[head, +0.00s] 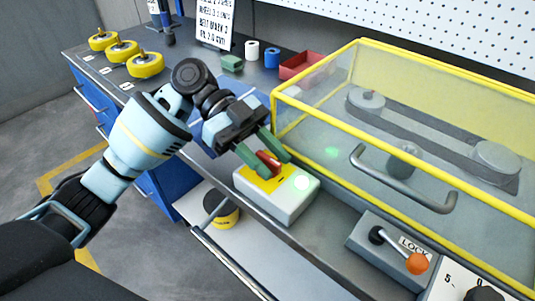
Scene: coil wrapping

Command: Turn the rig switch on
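The rig switch is a red lever (268,162) on a pale box with a yellow panel (264,184), on the bench in front of the guarded belt rig. A round lamp (301,183) on the box glows pale green. My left gripper (265,158) is down at the switch, its two green fingers parted on either side of the red lever. I cannot tell whether the fingers touch or squeeze it. The lever's lower part is partly hidden by the fingers. My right gripper is not in view.
A yellow-framed clear guard (322,131) with a grey handle (405,190) covers the belt and pulleys. A lock box with an orange-knobbed lever (417,263) stands at right. Yellow wheels (145,64), small green and blue parts, and a red tray (301,65) are on the back bench.

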